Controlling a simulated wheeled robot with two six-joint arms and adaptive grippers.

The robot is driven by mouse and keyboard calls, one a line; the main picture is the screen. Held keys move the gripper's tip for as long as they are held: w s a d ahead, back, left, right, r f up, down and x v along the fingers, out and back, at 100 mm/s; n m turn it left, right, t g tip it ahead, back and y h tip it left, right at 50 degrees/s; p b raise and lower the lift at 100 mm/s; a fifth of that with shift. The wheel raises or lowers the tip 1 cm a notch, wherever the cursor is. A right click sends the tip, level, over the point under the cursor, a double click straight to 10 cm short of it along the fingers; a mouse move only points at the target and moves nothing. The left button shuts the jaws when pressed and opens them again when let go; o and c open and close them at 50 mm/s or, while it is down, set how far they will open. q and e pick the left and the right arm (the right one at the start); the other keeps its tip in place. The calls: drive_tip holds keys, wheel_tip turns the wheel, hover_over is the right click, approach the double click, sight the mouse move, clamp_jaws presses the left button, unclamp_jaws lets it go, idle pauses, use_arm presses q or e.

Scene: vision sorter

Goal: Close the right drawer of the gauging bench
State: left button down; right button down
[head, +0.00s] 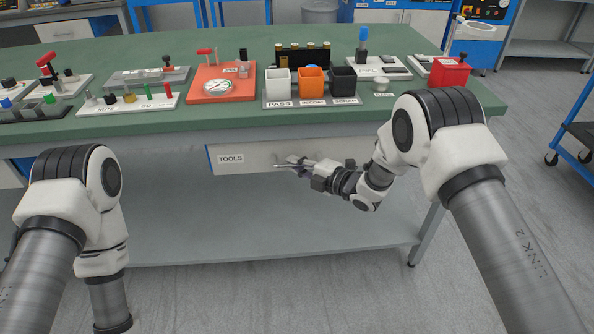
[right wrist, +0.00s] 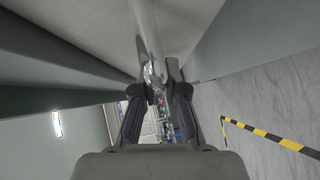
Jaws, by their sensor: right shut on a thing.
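A pale drawer front (head: 255,155) labelled TOOLS, with a blue left edge, sits under the green top of the gauging bench (head: 225,122). How far it stands out from the bench is hard to tell. My right gripper (head: 287,167) is at the drawer front, shut on its handle. In the right wrist view a shiny metal bar (right wrist: 149,40), the drawer handle, runs between the fingertips of the gripper (right wrist: 160,82). My left arm shows at the left of the head view, but its gripper is out of view.
On the bench top stand an orange gauge tray (head: 222,92), a row of PASS, orange and SCRAP cups (head: 311,80) and a red box (head: 450,73). A grey lower shelf (head: 250,225) lies below the drawer. The floor in front is clear.

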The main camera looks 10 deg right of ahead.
drive_tip(key=shift+w+r, duration=0.1)
drive_tip(key=c, duration=1.2)
unclamp_jaws()
drive_tip(key=v, duration=1.2)
